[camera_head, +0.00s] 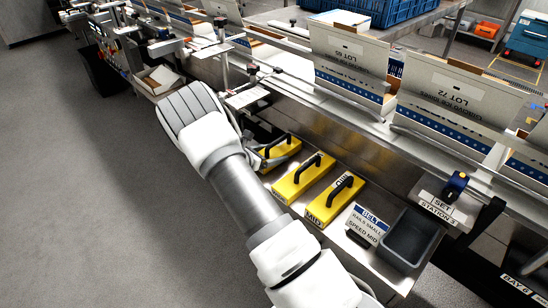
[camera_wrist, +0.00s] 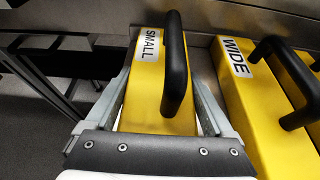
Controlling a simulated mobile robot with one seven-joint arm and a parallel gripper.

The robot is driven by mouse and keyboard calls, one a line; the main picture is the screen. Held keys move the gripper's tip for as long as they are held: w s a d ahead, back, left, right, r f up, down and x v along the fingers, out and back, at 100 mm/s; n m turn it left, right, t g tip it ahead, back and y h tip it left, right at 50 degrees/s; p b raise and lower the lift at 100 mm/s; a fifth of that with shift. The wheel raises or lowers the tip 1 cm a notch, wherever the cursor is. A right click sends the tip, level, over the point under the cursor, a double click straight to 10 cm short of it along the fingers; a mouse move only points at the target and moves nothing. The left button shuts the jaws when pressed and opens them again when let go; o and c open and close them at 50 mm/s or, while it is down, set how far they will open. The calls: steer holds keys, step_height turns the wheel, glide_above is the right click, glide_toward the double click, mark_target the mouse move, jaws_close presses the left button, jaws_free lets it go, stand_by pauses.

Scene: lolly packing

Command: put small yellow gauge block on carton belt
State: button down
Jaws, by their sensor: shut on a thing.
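The small yellow gauge block (camera_wrist: 150,100), labelled SMALL with a black handle, is between the two fingers of my gripper (camera_wrist: 160,75) in the wrist view. The fingers close on its long sides. In the head view the small block (camera_head: 284,149) is partly hidden by my gripper (camera_head: 270,152), at the left end of a row of yellow blocks on a steel shelf. I cannot tell whether it is lifted off the shelf. The carton belt (camera_head: 398,129) runs along the line behind and above the shelf, with upright cartons on it.
The WIDE block (camera_wrist: 270,110) stands close right of the small one; the MID block (camera_head: 334,200) is beyond it. A BELT sign (camera_head: 368,226) and a grey bin (camera_head: 408,238) sit further right. Cartons (camera_head: 348,60) (camera_head: 447,97) stand on the line, with a gap between them.

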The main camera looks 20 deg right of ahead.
steer(key=shift+f, duration=0.2)
steer(key=shift+f, duration=0.1)
steer(key=shift+f, duration=0.15)
jaws_free()
